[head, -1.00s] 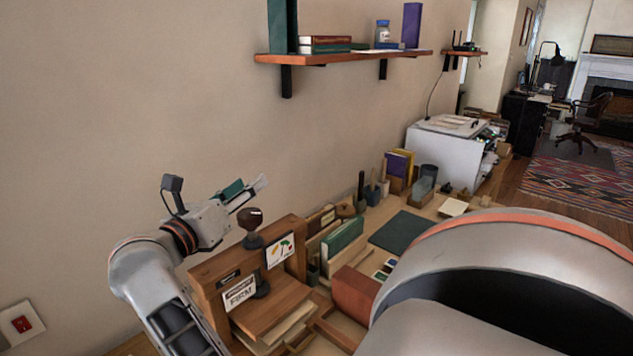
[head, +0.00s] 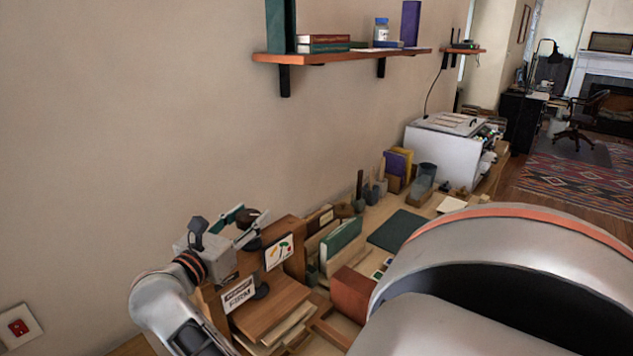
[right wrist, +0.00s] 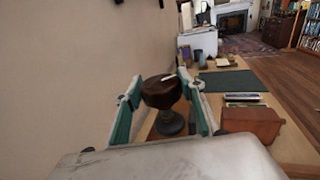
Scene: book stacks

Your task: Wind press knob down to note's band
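The press is a wooden frame (head: 209,300) with a dark brown round knob (head: 250,216) on top, on a dark stem. The knob also shows in the right wrist view (right wrist: 161,90). My right gripper (head: 238,226) has green-padded fingers spread apart, one on each side of the knob; I cannot tell whether they touch it. A white note (head: 239,295) on the press front reads "FIRM" below a dark line of text. A white card (head: 279,252) with green, yellow and red marks is fixed above it, beside a dark pointer-like part. My left gripper is out of view.
A reddish-brown box (head: 352,293), a green book (head: 341,241) in a wooden holder and a dark green mat (head: 398,229) lie to the right. A wall shelf (head: 340,56) hangs above. My own large grey body part covers the lower right.

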